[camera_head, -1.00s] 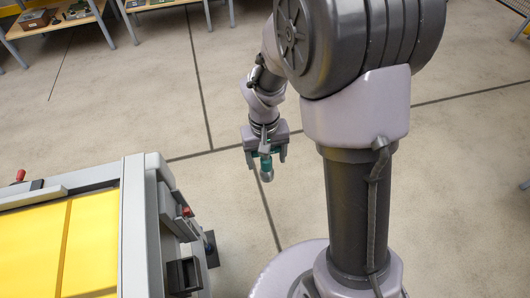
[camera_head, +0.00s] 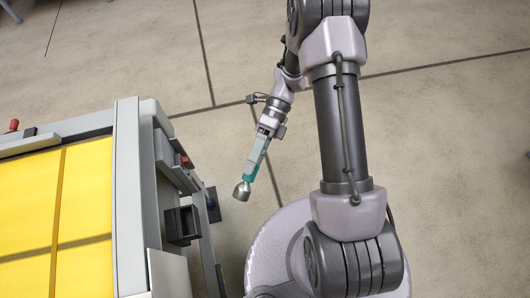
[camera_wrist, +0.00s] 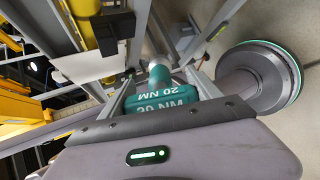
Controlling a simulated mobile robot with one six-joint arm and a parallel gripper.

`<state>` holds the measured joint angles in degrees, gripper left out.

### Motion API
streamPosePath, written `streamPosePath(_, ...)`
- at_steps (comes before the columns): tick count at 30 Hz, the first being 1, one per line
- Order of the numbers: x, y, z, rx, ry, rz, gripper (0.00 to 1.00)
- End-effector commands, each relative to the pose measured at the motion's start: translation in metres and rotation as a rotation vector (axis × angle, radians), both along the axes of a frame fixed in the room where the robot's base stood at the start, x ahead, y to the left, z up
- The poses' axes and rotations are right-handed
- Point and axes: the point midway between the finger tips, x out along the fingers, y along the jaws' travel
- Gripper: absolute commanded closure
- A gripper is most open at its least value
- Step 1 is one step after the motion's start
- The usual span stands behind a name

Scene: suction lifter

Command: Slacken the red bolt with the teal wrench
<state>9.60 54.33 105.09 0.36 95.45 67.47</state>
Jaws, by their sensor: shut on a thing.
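My gripper (camera_head: 256,161) is shut on the teal wrench (camera_head: 248,173), which has a grey socket-like end (camera_head: 242,191) pointing down and left. The wrench is in the air beside the right side of the machine, apart from it by a small gap in the head view. In the wrist view the wrench (camera_wrist: 165,97) sits between the fingers and bears the marking "20 NM". A small red part (camera_head: 186,161) shows on the machine's right side; I cannot tell whether it is the red bolt. No red bolt can be made out in the wrist view.
The grey-framed machine (camera_head: 126,190) with yellow panels (camera_head: 85,190) fills the left. A black open box (camera_head: 182,225) juts from its right side. A red knob (camera_head: 14,125) stands on its far left rail. Bare floor (camera_head: 260,50) lies behind.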

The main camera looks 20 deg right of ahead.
Motion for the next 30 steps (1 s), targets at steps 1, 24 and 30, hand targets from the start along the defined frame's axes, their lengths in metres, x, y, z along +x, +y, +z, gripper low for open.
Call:
streamPosePath(1,0.001,0.002,-0.005,0.053,0.059,-0.142,1.00)
streamPosePath(24,0.061,0.003,-0.009,0.470,0.191,-0.848,1.00)
streamPosePath(30,0.060,0.027,-0.009,0.468,0.193,-0.844,1.00)
